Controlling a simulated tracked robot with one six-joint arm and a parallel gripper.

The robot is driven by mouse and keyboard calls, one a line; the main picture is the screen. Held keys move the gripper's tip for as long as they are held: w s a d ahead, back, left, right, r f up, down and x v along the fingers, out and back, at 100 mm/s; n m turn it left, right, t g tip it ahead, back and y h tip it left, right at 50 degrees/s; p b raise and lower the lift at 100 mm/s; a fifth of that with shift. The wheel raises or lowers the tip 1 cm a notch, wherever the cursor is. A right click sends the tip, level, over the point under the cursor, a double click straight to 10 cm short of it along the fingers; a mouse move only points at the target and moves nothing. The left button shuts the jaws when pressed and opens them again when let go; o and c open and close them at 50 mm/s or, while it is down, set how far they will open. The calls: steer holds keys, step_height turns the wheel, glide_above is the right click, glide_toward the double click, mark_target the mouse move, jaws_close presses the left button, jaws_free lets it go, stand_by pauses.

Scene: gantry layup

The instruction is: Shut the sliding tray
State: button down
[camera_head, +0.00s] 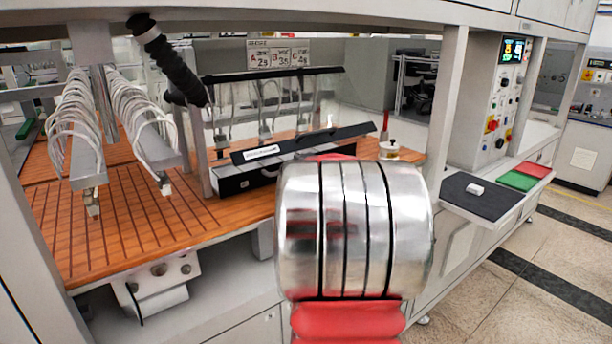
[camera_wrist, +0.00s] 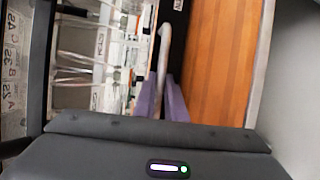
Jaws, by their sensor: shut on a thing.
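The sliding tray (camera_head: 247,180) is a dark box with a black front, a white label and a black strip along its top. It sits on the slatted wooden deck in the head view, its right part hidden behind my arm. In the wrist view the dark front (camera_wrist: 179,35) runs along the deck's edge. My gripper (camera_wrist: 165,92) shows two purple fingers shut on a pale grey bar handle (camera_wrist: 164,50), which stands in front of the dark face. My gripper is hidden behind my arm in the head view. How far the tray is out cannot be told.
The wooden deck (camera_head: 130,225) is clear at the front left. Looped hoses on a rack (camera_head: 100,110) hang over it. A black ribbed hose (camera_head: 170,62) hangs above the tray. A frame post (camera_head: 447,105) stands at the right, near a dark side shelf (camera_head: 480,196) with a white block.

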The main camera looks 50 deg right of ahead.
steer(key=shift+w+d+f, duration=0.1)
steer(key=shift+w+d, duration=0.1)
steer(key=shift+w, duration=0.35)
steer(key=shift+w+d+f, duration=0.1)
steer(key=shift+w+d, duration=0.1)
steer(key=shift+w, duration=0.3)
steer(key=shift+w+r, duration=0.1)
steer(key=shift+w, duration=0.1)
steer(key=c, duration=1.8)
jaws_free()
steer(key=shift+w, duration=0.1)
steer(key=v, duration=1.3)
steer(key=shift+s+a, duration=0.25)
steer(key=shift+s, duration=0.05)
steer(key=shift+w+a, duration=0.1)
